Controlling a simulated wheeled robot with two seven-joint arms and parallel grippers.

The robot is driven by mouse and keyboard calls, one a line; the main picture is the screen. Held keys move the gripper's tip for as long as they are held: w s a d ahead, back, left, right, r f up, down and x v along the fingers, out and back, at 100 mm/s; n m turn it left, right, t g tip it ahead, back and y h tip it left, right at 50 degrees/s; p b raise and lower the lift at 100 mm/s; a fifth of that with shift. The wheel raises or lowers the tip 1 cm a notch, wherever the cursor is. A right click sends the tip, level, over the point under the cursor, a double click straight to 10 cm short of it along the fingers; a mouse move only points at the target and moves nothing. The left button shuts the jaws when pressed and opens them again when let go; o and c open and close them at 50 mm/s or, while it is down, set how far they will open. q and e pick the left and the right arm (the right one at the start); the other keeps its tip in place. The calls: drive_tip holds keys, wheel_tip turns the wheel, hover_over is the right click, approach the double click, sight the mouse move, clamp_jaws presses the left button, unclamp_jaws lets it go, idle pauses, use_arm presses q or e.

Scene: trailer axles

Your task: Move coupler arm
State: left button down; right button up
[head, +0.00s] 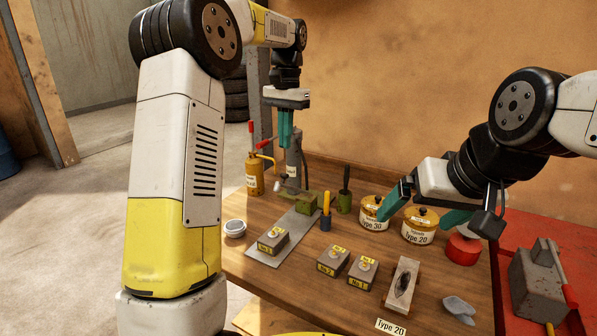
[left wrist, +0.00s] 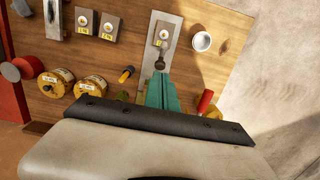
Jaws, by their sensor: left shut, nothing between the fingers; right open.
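A grey upright device (head: 293,160) stands at the back of the table on a green base, with a small silver rounded end (head: 281,185) low at its left. I cannot tell for sure which part of it is the coupler arm. My left gripper (head: 285,140) points down just above and in front of this device, its teal fingers together and empty. In the left wrist view the shut fingers (left wrist: 160,80) point at a small dark rounded part (left wrist: 160,64) near the metal strip.
A numbered block (head: 273,240) sits on a grey metal strip (head: 297,225); two more blocks stand to its right. A yellow bottle (head: 254,175), a Type 30 tin (head: 374,213), a Type 20 tin (head: 420,226) and a red can (head: 463,250) stand around.

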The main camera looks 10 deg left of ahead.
sight(286, 177)
use_arm(q)
drive_tip(key=shift+w+d+f, duration=0.15)
drive_tip(key=shift+w+f, duration=0.05)
drive_tip(key=shift+w, duration=0.3)
drive_tip(key=shift+s+f, duration=0.2)
drive_tip(key=shift+f, duration=1.55)
drive_tip(key=shift+s+f, duration=0.2)
drive_tip(key=shift+f, duration=1.65)
drive_tip(key=shift+f, duration=2.1)
drive_tip(key=shift+w+d+r, duration=0.25)
drive_tip(key=shift+w, duration=0.5)
drive_tip(key=shift+w+d+r, duration=0.2)
drive_tip(key=shift+w+r, duration=0.05)
drive_tip(key=shift+w, duration=0.45)
